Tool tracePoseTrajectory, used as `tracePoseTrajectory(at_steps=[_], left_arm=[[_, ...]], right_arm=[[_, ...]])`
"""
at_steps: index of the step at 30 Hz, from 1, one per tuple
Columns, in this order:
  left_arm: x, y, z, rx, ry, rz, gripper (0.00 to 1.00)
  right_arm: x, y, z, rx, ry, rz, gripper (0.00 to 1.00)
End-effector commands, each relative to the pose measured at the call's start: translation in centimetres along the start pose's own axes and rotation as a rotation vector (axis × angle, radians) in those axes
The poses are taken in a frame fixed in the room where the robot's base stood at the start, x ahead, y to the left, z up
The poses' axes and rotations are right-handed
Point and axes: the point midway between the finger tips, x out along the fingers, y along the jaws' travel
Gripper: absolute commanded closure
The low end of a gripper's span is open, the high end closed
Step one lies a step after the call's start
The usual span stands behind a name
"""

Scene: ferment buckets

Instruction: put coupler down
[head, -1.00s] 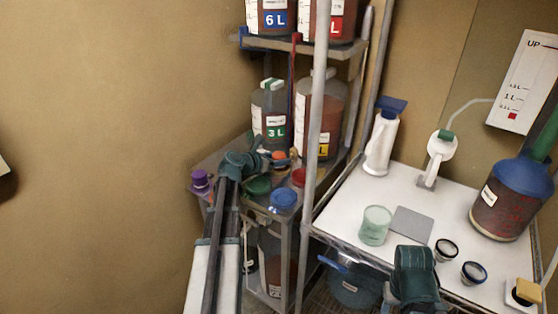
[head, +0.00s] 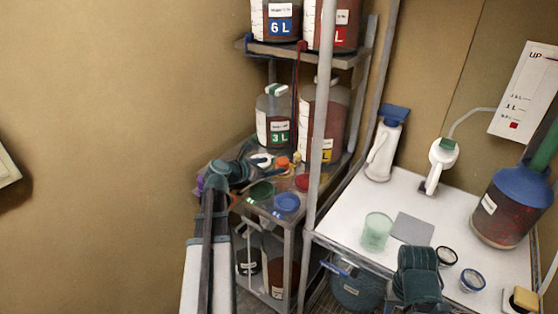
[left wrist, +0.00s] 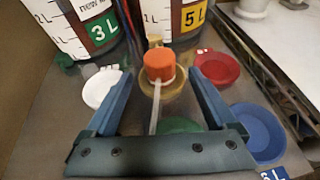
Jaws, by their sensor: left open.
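My left gripper (left wrist: 161,78) is open over the middle shelf of the rack; it also shows in the head view (head: 246,170). Between its fingers in the left wrist view stands a small upright piece with an orange top (left wrist: 160,64), a tan base and a thin pale stem, probably the coupler. Clear gaps show between it and both fingers. The orange top also shows in the head view (head: 283,162). The gripper's palm hides part of the shelf beneath. My right gripper (head: 416,272) is at the lower right of the head view, its fingers not visible.
White (left wrist: 100,88), red (left wrist: 217,67), blue (left wrist: 256,132) and green (head: 261,191) lids lie around the gripper. The 3 L jug (head: 275,120) and a larger jug (head: 332,118) stand behind. A rack post (head: 320,110) rises to the right. The white table (head: 330,215) lies beyond.

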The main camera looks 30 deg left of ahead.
Motion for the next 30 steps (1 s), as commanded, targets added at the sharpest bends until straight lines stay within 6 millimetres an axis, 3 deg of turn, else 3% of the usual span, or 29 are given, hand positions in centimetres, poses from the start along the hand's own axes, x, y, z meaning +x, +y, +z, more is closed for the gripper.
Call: tracePoseTrajectory(at_steps=[3, 9, 30], left_arm=[[-2.5, -0.1, 0.2, -0.002, 0.000, 0.002, 0.10], [-4.5, -0.1, 0.1, -0.001, 0.000, 0.000, 0.10], [-5.0, 0.0, 0.0, 0.000, 0.000, 0.000, 0.10]], right_arm=[[-1.2, 0.1, 0.1, 0.000, 0.000, 0.000, 0.50], [-1.8, 0.2, 0.1, 0.000, 0.000, 0.000, 0.50], [-1.9, 0.2, 0.1, 0.000, 0.000, 0.000, 0.50]])
